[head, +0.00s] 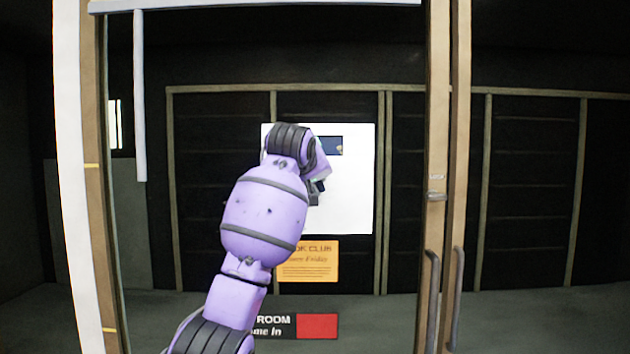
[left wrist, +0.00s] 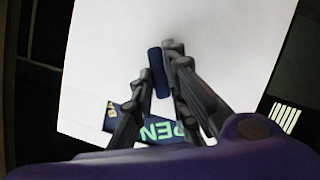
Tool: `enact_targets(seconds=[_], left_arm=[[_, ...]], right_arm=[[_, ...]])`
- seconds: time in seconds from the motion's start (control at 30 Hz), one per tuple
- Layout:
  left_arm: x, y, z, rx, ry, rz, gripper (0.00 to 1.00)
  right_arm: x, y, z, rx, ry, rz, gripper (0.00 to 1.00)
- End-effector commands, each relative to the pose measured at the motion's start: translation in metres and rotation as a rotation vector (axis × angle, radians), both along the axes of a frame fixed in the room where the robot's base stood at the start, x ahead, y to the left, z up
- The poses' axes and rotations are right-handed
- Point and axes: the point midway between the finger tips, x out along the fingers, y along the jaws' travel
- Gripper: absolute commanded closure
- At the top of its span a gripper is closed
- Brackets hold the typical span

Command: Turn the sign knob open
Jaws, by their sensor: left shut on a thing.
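A white sign panel (head: 355,190) hangs on the glass in front of my left arm and fills much of the left wrist view (left wrist: 225,35). A dark blue patch (head: 326,144) shows near its top. In the left wrist view a dark blue label (left wrist: 160,132) with the letters "EN" lies tilted, partly behind the fingers. A dark blue bar-shaped knob (left wrist: 157,68) stands out from the panel. My left gripper (left wrist: 161,72) is shut on the knob; in the head view its fingers (head: 316,190) are mostly hidden by my wrist. My right gripper is not in view.
A wooden door frame with dark handles (head: 433,290) stands to the right. Below the panel are an orange book club notice (head: 309,262) and a black and red plate (head: 317,326), partly covered by my arm. A pale vertical bar (head: 140,100) hangs at upper left.

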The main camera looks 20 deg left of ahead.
Motion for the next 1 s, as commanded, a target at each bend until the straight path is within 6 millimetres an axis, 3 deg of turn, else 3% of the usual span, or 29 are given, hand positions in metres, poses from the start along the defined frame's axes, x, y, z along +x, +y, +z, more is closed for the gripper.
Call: enact_targets(seconds=[0.5, 1.0], left_arm=[[0.0009, -0.0041, 0.0024, 0.369, 0.104, 0.001, 1.0], [0.0013, -0.005, 0.0015, 0.463, 0.133, 0.001, 1.0]], right_arm=[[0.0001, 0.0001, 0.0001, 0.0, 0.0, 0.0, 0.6], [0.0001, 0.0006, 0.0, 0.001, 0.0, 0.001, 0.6]])
